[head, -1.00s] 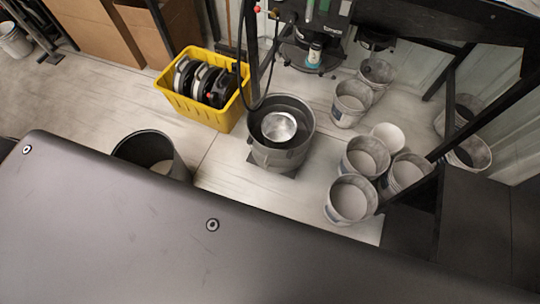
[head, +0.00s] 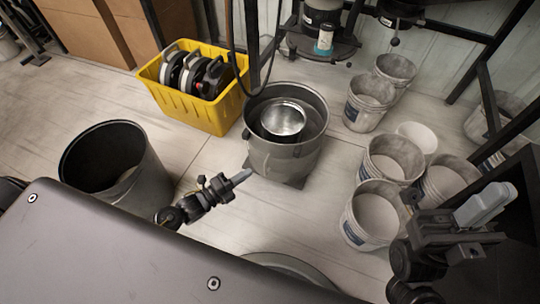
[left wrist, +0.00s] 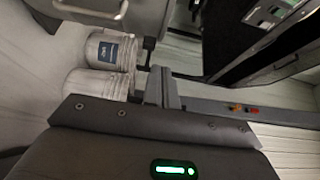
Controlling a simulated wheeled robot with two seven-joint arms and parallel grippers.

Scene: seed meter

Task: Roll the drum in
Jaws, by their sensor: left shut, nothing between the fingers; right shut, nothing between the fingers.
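I cannot tell for sure which container the task calls the drum. A tall dark grey open drum (head: 148,182) stands on the floor at left in the head view, partly hidden by my body. A wide grey round tub (head: 285,158) with a shiny metal bowl (head: 283,119) in it stands at the centre on a dark base. My left gripper (head: 240,177) is shut and empty, in front of the tub in the picture and apart from the drum. It also shows in the left wrist view (left wrist: 156,86). My right gripper (head: 486,204) is shut and empty at far right, near the buckets.
A yellow crate (head: 190,109) with several dark reels stands behind the drum. Several whitish buckets (head: 364,233) stand at right, and dark machine posts rise behind. A grey round rim (head: 295,262) shows partly at the bottom.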

